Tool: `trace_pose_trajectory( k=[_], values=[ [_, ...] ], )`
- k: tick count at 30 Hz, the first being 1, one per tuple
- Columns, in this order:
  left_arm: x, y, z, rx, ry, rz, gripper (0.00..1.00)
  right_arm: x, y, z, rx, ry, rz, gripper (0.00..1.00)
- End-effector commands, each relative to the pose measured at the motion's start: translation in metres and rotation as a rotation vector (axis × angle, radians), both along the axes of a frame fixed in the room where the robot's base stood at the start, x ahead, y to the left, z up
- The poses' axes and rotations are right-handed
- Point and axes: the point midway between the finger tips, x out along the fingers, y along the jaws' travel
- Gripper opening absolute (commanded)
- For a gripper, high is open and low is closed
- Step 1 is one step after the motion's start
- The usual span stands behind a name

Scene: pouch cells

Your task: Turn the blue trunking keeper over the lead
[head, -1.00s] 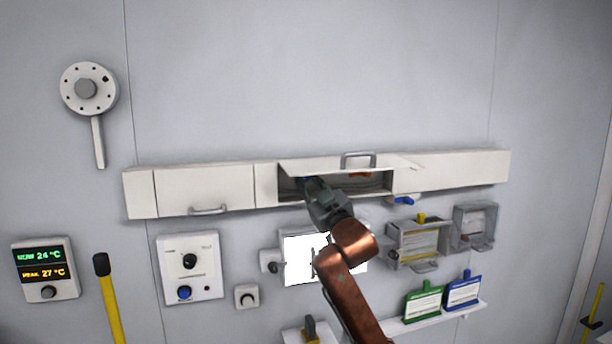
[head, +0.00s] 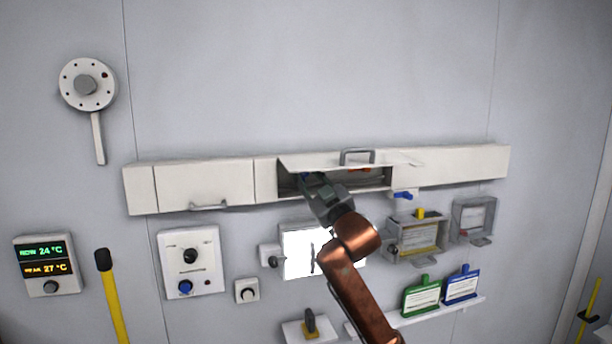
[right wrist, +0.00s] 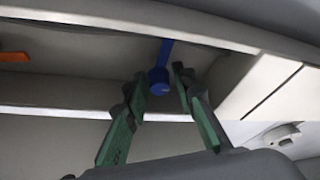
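The blue keeper (right wrist: 159,78) hangs inside the open trunking bay in the right wrist view, a narrow blue strip ending in a round knob. In the head view only a bit of blue (head: 306,177) shows at the bay's left part, mostly hidden by my right gripper (head: 312,182). In the right wrist view the green-padded fingers of that gripper (right wrist: 158,88) are open, one on each side of the knob, with gaps visible. I cannot make out the lead clearly. My left gripper is not in view.
The raised cover (head: 325,162) with its handle stands over the bay. An orange piece (right wrist: 14,57) sits further along inside. A blue lever (head: 403,195) is under the trunking (head: 450,172). Boxes and a white panel (head: 300,255) are below.

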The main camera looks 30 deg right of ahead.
Motion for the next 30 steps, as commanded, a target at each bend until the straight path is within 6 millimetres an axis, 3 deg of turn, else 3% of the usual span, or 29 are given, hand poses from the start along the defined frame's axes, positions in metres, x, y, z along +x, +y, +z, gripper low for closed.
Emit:
trace_pose_trajectory(
  k=[8,21,30],
  values=[
    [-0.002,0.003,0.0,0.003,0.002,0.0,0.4,-0.009,0.0,-0.003,-0.001,-0.001,-0.001,0.24],
    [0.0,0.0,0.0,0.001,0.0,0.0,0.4,-0.089,0.004,-0.032,-0.002,0.0,-0.001,0.24],
    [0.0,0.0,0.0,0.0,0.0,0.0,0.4,-0.113,0.005,-0.04,0.0,0.0,0.0,0.24]
  ],
)
